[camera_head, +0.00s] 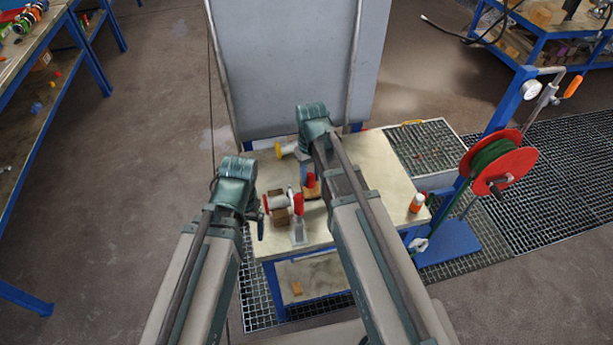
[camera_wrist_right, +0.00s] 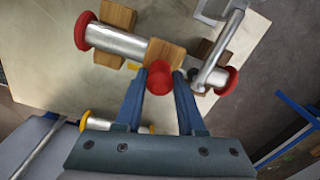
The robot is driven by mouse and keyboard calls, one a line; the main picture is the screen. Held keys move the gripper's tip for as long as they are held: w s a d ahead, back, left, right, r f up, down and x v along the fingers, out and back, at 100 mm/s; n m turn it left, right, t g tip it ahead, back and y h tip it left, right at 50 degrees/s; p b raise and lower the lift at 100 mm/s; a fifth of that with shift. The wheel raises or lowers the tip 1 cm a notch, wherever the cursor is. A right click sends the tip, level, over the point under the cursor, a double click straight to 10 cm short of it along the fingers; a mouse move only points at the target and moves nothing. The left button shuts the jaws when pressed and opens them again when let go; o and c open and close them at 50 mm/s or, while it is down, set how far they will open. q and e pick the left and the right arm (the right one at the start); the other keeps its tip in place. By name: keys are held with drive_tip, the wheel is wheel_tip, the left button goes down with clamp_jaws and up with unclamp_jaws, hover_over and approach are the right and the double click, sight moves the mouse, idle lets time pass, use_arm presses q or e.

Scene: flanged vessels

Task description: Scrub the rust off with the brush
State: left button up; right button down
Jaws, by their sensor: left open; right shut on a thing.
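A silver flanged vessel (camera_head: 281,201) lies on the table with a red flange at each end. It also shows in the right wrist view (camera_wrist_right: 118,41), propped on wooden blocks. My right gripper (camera_wrist_right: 161,78) is shut on the red handle of a wooden brush (camera_wrist_right: 168,54); the brush also shows in the head view (camera_head: 314,191). In the right wrist view the brush overlaps the vessel's middle; I cannot tell whether they touch. My left gripper (camera_head: 257,226) is open, just left of the vessel. I cannot make out rust; the brush's underside is hidden.
A grey piece (camera_head: 299,235) stands near the vessel's right end. A yellow-flanged part (camera_head: 286,150) lies farther back on the table. An orange bottle (camera_head: 417,203) stands at the right edge. A red hose reel (camera_head: 498,162) is beyond it. The table (camera_head: 375,160) is bare at right.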

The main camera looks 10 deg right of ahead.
drive_tip(key=shift+d, duration=0.25)
drive_tip(key=shift+d, duration=0.1)
drive_tip(key=shift+d, duration=0.85)
drive_tip(key=shift+a, duration=1)
drive_tip(key=shift+s+a+f, duration=0.15)
drive_tip(key=shift+a, duration=0.9)
